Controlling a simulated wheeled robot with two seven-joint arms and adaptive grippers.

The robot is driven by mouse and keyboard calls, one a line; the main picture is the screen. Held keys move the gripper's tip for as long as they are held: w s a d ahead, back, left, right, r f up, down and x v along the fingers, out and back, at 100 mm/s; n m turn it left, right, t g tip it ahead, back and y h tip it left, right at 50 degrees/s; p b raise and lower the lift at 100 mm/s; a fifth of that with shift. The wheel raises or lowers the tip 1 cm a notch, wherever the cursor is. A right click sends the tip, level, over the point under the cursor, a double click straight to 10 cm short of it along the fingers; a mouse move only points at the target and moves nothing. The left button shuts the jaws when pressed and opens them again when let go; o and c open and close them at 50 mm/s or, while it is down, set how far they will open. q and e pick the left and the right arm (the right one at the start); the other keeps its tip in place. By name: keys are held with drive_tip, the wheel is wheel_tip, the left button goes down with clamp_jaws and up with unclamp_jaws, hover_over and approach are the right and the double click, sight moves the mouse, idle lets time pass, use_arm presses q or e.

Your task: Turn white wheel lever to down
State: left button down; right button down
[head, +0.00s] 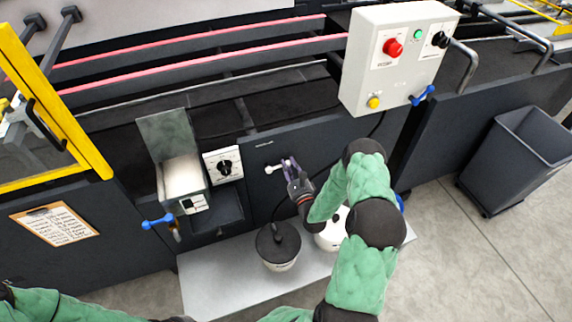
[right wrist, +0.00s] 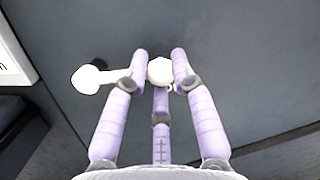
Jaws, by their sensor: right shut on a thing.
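The white wheel lever (head: 272,169) sits on the dark front panel of the machine, with its arm pointing left, about level. In the right wrist view its rounded end (right wrist: 88,79) lies left of the fingers and its white hub (right wrist: 160,71) lies between the fingertips. My right gripper (head: 290,168) is at the lever, its purple fingers closed around the hub side; the fingers also show in the right wrist view (right wrist: 158,68). My left gripper is not in view; only part of my left arm shows at the bottom left.
A dial box (head: 223,165) and a metal hopper (head: 182,177) are left of the lever. A control box (head: 398,58) hangs above right. Buckets (head: 278,247) stand on a plate (head: 207,284) below. A grey bin (head: 515,160) stands at right.

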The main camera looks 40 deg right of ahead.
drive_tip(key=shift+a+f+m, duration=0.25)
drive_tip(key=shift+f+m, duration=0.5)
drive_tip(key=shift+m, duration=0.05)
drive_tip(key=shift+s, duration=0.1)
drive_tip(key=c, duration=1.1)
unclamp_jaws()
drive_tip(key=shift+o, duration=1)
drive_tip(key=shift+d+r, duration=0.1)
drive_tip(key=v, duration=1.1)
drive_tip(key=shift+s+a, duration=0.25)
drive_tip(key=shift+s, duration=0.1)
